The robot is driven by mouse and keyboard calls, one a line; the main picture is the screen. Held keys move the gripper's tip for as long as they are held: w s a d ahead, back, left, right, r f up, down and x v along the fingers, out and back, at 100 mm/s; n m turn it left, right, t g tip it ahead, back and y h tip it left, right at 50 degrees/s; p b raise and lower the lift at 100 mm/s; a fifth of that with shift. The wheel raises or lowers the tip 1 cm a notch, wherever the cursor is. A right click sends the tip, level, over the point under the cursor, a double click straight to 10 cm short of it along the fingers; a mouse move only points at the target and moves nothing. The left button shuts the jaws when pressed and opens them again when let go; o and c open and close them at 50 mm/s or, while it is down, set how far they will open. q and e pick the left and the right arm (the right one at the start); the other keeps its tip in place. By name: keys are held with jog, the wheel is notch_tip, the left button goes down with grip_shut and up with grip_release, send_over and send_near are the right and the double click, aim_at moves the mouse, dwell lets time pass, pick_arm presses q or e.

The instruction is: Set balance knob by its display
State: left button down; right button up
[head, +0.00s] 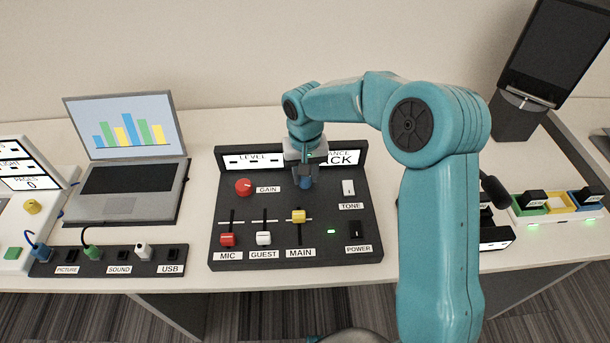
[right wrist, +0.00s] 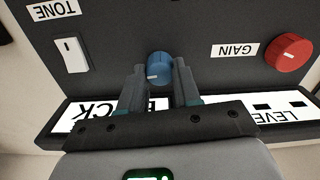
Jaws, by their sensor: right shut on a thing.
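The blue balance knob (right wrist: 158,68) sits on the dark mixer panel (head: 238,200), between the gain knob and the tone switch. My right gripper (head: 305,178) reaches down onto it from above. In the right wrist view its two fingers (right wrist: 158,80) stand on either side of the blue knob, shut on it. The knob's white mark points to one side. The balance display (head: 345,158) on the raised back strip is partly hidden by my gripper; "ANCE" and "CK" show in the head view. My left gripper is not in view.
On the panel are a red gain knob (head: 244,187), a white tone switch (head: 348,188), a power switch (head: 355,230) and red, white and yellow faders (head: 298,216). A laptop (head: 125,150) stands left, a socket strip (head: 110,261) in front of it.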

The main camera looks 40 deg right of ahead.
jog(key=shift+r, duration=0.1)
jog(key=o, duration=1.1)
jog(key=shift+c, duration=0.2)
notch_tip(320, 180, up, 16)
jog(key=p, duration=0.1)
jog(key=shift+r+p, duration=0.2)
jog(key=shift+p, duration=0.15)
